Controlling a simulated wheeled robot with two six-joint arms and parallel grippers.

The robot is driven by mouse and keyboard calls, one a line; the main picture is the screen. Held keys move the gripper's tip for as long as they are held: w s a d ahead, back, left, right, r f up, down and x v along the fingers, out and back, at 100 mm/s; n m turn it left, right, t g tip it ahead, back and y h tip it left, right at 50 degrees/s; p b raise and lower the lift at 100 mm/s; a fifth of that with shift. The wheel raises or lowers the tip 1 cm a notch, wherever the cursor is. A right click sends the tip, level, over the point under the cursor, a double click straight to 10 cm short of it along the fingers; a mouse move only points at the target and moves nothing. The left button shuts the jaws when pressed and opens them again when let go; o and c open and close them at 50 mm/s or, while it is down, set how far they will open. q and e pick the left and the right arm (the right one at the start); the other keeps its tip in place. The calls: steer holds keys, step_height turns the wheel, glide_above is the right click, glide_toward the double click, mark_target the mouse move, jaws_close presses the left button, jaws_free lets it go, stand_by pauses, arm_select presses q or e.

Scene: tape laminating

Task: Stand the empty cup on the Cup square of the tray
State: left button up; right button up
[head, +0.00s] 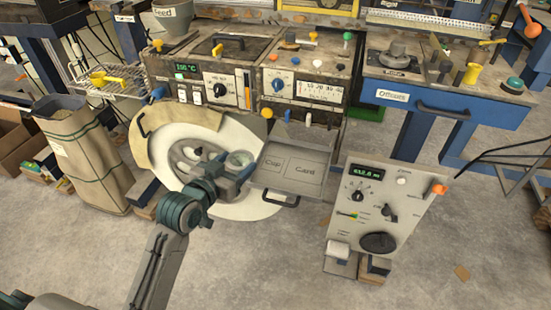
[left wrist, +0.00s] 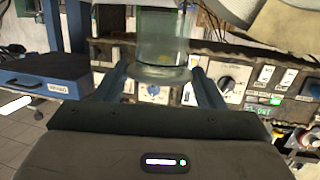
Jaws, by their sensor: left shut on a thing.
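The tray (head: 277,185) juts out from the machine's front at the middle of the head view, with squares marked Cup (head: 272,161) and Card (head: 306,170). My left gripper (head: 232,167) is shut on the clear cup (head: 241,158), just left of the tray and in front of the big pale wheel. In the left wrist view the cup (left wrist: 162,42) sits between the two fingers (left wrist: 158,82); it looks transparent, with a thick rim or base at the finger end. Its inside is not clear enough to tell. My right gripper is not in view.
A console with a green display (head: 366,173) stands right of the tray. The pale wheel (head: 175,148) is behind my left arm. A blue bench (head: 440,115) stands at the back right, and a brown sack (head: 85,160) at the left. The tray's squares look bare.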

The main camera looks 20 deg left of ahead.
arm_select(q)
steer(key=w+d, duration=0.1)
steer(key=w, duration=0.2)
steer(key=w+d+p, duration=0.1)
steer(key=w+d, duration=0.1)
steer(key=w, duration=0.2)
steer(key=w+d+f, duration=0.1)
steer(key=w+d, duration=0.1)
steer(key=w, duration=0.1)
steer(key=shift+w+d+f, duration=0.1)
steer(key=shift+w+d, duration=0.15)
steer(key=shift+w, duration=0.15)
step_height(320, 180, down, 3)
steer(key=shift+r+p, duration=0.1)
steer(key=shift+p, duration=0.35)
steer(key=shift+f, duration=0.3)
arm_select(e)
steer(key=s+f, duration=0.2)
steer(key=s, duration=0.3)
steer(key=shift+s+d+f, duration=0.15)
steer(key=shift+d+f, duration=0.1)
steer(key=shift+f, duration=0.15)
arm_select(q)
steer(key=shift+f, duration=0.1)
steer(key=o, duration=1)
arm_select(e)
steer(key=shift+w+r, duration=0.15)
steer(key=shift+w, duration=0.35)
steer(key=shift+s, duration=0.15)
